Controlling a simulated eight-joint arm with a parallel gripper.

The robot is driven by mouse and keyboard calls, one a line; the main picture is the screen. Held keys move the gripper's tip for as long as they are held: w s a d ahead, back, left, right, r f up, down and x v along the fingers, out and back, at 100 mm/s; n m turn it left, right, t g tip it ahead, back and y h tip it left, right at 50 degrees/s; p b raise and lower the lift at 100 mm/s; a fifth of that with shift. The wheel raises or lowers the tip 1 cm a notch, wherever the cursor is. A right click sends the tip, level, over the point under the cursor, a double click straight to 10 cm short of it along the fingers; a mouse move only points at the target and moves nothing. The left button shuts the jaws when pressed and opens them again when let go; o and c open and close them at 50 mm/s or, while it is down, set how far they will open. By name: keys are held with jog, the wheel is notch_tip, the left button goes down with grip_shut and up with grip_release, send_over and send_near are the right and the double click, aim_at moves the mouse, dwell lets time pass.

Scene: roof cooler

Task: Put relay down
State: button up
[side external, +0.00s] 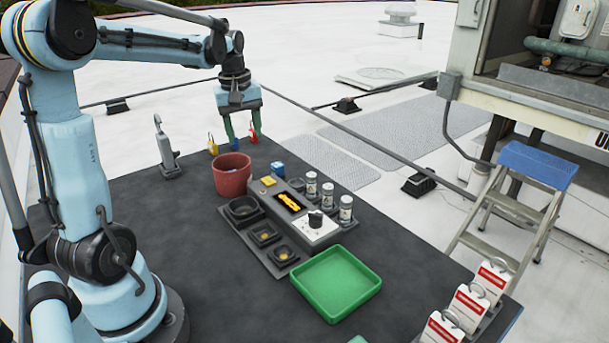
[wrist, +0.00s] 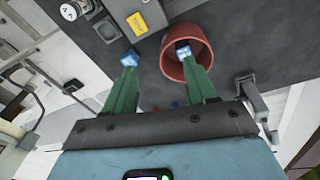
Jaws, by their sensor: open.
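Nothing shows held between the fingers. In the wrist view my gripper (wrist: 157,56) has its fingers wide apart. The right finger overlaps the pot (wrist: 208,62).
Several jars (side external: 345,208) stand along the console. Dark trays (side external: 264,235) lie beside it, and a green tray (side external: 336,282) in front. Tagged white items (side external: 468,305) stand at the near right. Small padlocks (side external: 212,146) are at the far edge.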

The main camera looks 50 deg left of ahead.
jog(key=s+d+f+m+t, duration=0.1)
jog(key=s+d+m+t, duration=0.1)
jog(key=d+m, duration=0.5)
jog(key=s+d+f+m+t, duration=0.1)
jog(key=s+d+m+t, duration=0.2)
jog(key=d+m, duration=0.4)
jog(key=d+t, duration=0.1)
jog(key=d, duration=0.8)
jog(key=shift+d+f+m+h, duration=0.2)
jog(key=shift+m+h, duration=0.1)
jog(key=shift+h, duration=0.1)
